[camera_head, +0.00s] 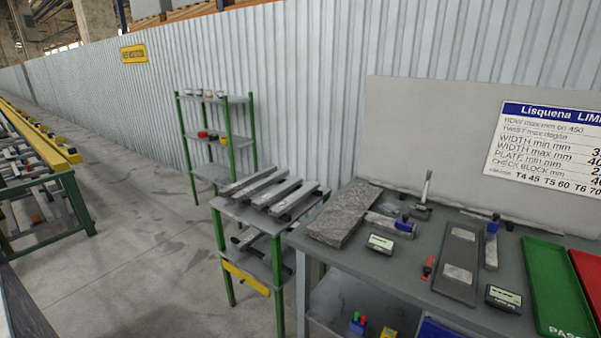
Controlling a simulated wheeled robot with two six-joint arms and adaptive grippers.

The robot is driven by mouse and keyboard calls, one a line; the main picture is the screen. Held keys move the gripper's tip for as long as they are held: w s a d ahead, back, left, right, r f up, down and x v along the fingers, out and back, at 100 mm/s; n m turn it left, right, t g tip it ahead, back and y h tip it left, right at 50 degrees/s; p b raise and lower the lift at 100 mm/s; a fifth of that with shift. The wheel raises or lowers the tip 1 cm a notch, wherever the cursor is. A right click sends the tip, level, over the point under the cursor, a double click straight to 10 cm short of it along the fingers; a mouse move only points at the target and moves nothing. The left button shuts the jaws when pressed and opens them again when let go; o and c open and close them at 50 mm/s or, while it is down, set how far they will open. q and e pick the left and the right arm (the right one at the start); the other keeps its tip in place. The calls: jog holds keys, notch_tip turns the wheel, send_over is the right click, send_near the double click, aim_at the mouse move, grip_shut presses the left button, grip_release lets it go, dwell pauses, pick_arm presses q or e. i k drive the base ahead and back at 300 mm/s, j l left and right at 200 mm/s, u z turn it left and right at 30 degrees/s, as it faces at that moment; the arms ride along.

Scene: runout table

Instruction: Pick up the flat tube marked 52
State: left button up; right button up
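Several grey flat tubes (270,197) lie side by side, slanted, on the top shelf of a green-legged rack (226,208) in the middle of the head view. More dark and grey bars (262,246) lie on its lower shelf. No number 52 can be read on any of them from here, so I cannot tell which tube bears it. Neither of my grippers is in view.
A grey bench (390,268) at right holds a stone-like plate (343,213), gauges, a dark plate (458,262), a green tray (555,290) and a red tray (590,275). A taller shelf (217,140) stands behind the rack. Floor (150,220) at left is clear.

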aim_at(260, 202)
jog(key=i+j+z, duration=0.45)
jog(key=i+j, duration=0.3)
jog(key=i+j+z, duration=0.25)
jog(key=i+j, duration=0.15)
jog(key=i+j+z, duration=0.2)
jog(key=j, duration=0.4)
jog(key=i, duration=0.1)
